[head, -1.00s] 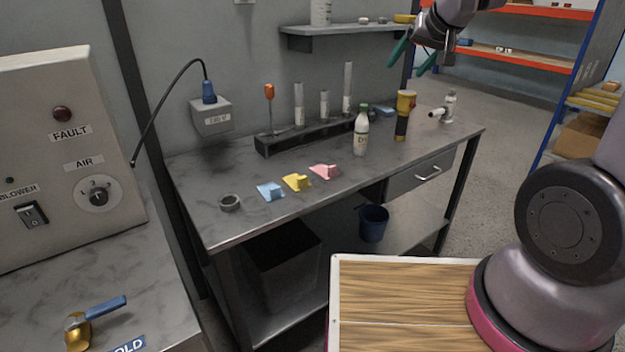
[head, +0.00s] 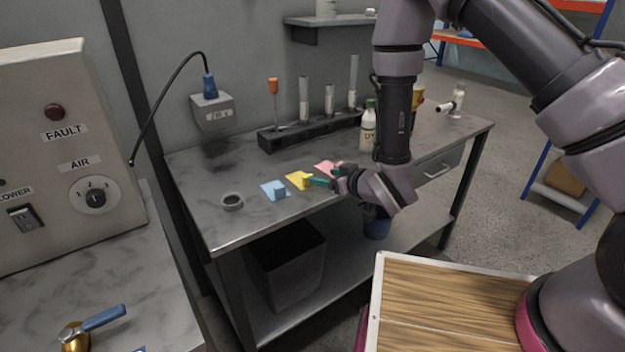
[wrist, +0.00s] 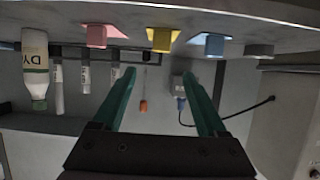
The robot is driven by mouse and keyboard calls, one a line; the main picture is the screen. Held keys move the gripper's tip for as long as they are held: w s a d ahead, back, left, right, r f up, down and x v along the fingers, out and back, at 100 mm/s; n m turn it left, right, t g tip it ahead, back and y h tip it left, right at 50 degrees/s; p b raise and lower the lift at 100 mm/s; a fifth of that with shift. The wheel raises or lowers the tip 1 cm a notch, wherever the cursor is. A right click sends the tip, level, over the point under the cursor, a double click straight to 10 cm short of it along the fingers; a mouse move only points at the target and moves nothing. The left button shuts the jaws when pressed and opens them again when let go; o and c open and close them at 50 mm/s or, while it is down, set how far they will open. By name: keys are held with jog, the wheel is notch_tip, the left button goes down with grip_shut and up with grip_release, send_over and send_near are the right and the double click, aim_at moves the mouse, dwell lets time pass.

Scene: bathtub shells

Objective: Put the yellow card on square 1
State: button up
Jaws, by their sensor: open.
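The yellow card (head: 298,180), with a raised yellow block on it, lies on the metal workbench between a blue card (head: 274,190) and a pink card (head: 326,167). My gripper (head: 322,179) is just right of the yellow card in the head view, its green fingers pointing toward it. In the wrist view, which is upside down, the yellow card (wrist: 161,38) shows beyond and between the open, empty fingers (wrist: 159,74). I cannot tell whether a finger touches it. No marking for square 1 is legible in either view.
A grey ring (head: 232,201) sits left of the blue card. A black rack (head: 290,134) with tubes and an orange-handled tool stands behind the cards. A white bottle (head: 368,125) stands behind my arm. The bench's front left is clear.

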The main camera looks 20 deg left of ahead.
aim_at(307, 175)
jog(key=x, duration=0.5)
jog(key=shift+a+f, duration=0.25)
jog(key=shift+f, duration=0.15)
jog(key=x, duration=0.5)
jog(key=shift+d+f, duration=0.15)
jog(key=shift+f, duration=0.25)
grip_shut()
